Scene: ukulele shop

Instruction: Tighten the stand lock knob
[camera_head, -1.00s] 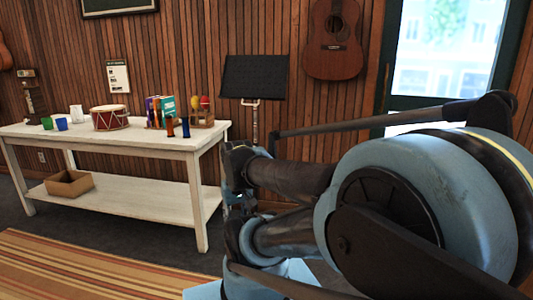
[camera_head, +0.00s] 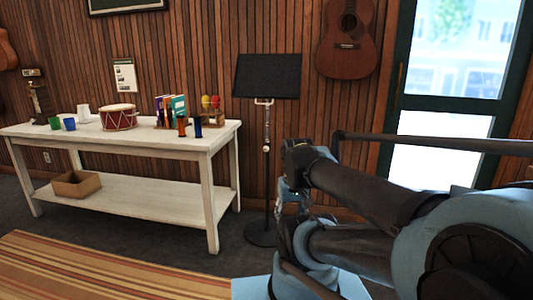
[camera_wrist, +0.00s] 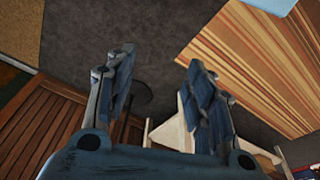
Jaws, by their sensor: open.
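The black music stand (camera_head: 267,76) stands upright by the wood wall, right of the white table. A small pale knob (camera_head: 267,148) shows on its thin pole, below the desk. Its dark round base (camera_head: 262,235) rests on the floor. My gripper (camera_head: 288,196) is low and just right of the pole in the head view, partly hidden by my arm. In the wrist view my gripper (camera_wrist: 160,62) has its two fingers apart with nothing between the tips. A dark round shape, likely the stand base (camera_wrist: 140,97), shows between the fingers. I cannot make out the knob there.
The white table (camera_head: 120,148) on the left holds a drum (camera_head: 118,117), cups, books and shakers. A cardboard box (camera_head: 76,183) sits on its lower shelf. A guitar (camera_head: 347,45) hangs right of the stand. A striped rug (camera_head: 90,270) covers the front floor.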

